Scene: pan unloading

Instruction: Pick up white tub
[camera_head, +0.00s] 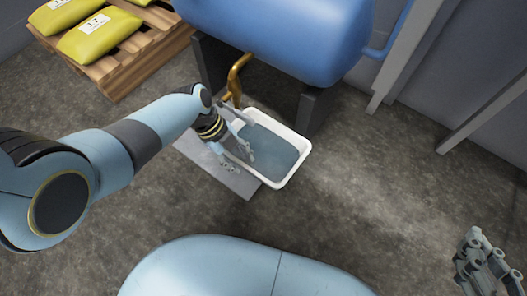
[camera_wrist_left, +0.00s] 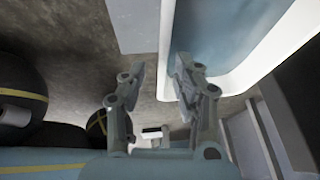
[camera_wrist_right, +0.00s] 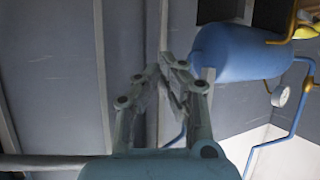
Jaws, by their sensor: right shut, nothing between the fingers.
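The white tub (camera_head: 298,163), filled with grey-blue liquid, sits on the floor below the blue tank, partly over a flat grey plate. My left gripper (camera_head: 238,158) is at the tub's left side, fingers pointing down. In the left wrist view the tub's white wall (camera_wrist_left: 166,40) shows between the spread fingers (camera_wrist_left: 160,68); one finger is on the liquid side and the other outside. I cannot tell whether either finger touches the wall. My right gripper (camera_head: 483,262) is shut and empty at the lower right, far from the tub; it also shows in the right wrist view (camera_wrist_right: 165,75).
The blue tank (camera_head: 275,35) stands on dark legs (camera_head: 316,108) just behind the tub, with a brass tap (camera_head: 236,78) above the tub's back. The grey plate (camera_head: 243,186) lies at the tub's left. A pallet (camera_head: 125,65) with yellow sacks is upper left. Floor at right is clear.

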